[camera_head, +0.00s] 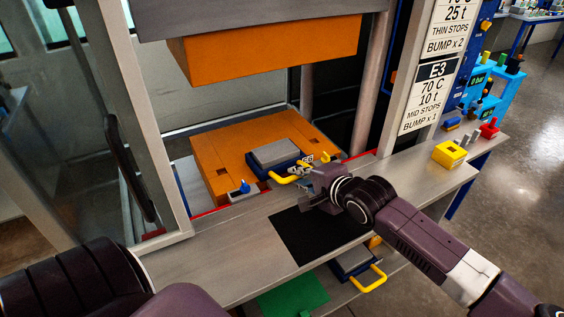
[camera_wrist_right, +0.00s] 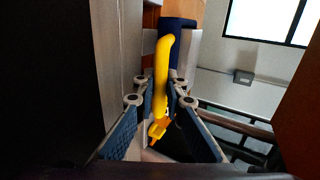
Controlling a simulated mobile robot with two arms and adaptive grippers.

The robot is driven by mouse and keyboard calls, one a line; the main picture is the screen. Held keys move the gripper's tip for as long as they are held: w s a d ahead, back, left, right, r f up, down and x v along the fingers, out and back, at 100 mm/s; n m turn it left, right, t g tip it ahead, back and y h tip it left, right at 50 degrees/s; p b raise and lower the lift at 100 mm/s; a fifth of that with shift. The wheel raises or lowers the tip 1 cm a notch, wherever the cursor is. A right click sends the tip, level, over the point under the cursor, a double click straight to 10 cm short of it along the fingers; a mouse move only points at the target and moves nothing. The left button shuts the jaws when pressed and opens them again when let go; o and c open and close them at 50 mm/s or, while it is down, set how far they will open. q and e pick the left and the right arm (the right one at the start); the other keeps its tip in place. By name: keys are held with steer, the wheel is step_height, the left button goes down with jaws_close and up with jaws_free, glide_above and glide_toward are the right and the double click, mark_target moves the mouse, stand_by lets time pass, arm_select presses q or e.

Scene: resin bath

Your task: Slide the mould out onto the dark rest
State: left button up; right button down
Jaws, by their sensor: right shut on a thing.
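The mould (camera_head: 275,153), a grey-topped block with a dark blue base, sits on the lower orange platen (camera_head: 215,160) of the open press. A yellow handle (camera_head: 284,179) sticks out of its front. My right gripper (camera_head: 306,171) is shut on the yellow handle, which also shows between the fingers in the right wrist view (camera_wrist_right: 162,70). The dark rest (camera_head: 300,238) is a flat black patch on the grey table in front of the press, bare where it shows. My right wrist covers part of its right side. My left gripper is out of view.
The upper orange platen (camera_head: 265,52) hangs above the mould with a clear gap. A small blue piece (camera_head: 243,187) and a yellow piece (camera_head: 325,157) stand at the platen's front edge. A yellow block (camera_head: 449,154) is on the table at right. Another yellow-handled blue mould (camera_head: 352,263) lies below.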

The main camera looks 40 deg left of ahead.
steer(key=shift+d+p, duration=0.15)
steer(key=shift+p, duration=0.2)
steer(key=shift+s+d+f+p, duration=0.1)
steer(key=shift+d+f+p, duration=0.1)
steer(key=shift+p, duration=0.55)
steer(key=shift+s+d+p, duration=0.15)
steer(key=shift+d+p, duration=0.25)
steer(key=shift+p, duration=0.25)
steer(key=shift+s+d+p, duration=0.25)
steer(key=shift+d+p, duration=0.25)
steer(key=shift+d, duration=0.05)
steer(key=shift+s+d+p, duration=0.2)
steer(key=shift+d+p, duration=0.3)
steer(key=d, duration=0.1)
steer(key=s+d+p, duration=0.1)
steer(key=d+p, duration=0.1)
steer(key=shift+s+d+r+m, duration=0.25)
steer(key=shift+r+m, duration=0.05)
steer(key=shift+r, duration=0.05)
steer(key=shift+p, duration=0.45)
steer(key=shift+a+f, duration=0.1)
steer(key=shift+f, duration=0.1)
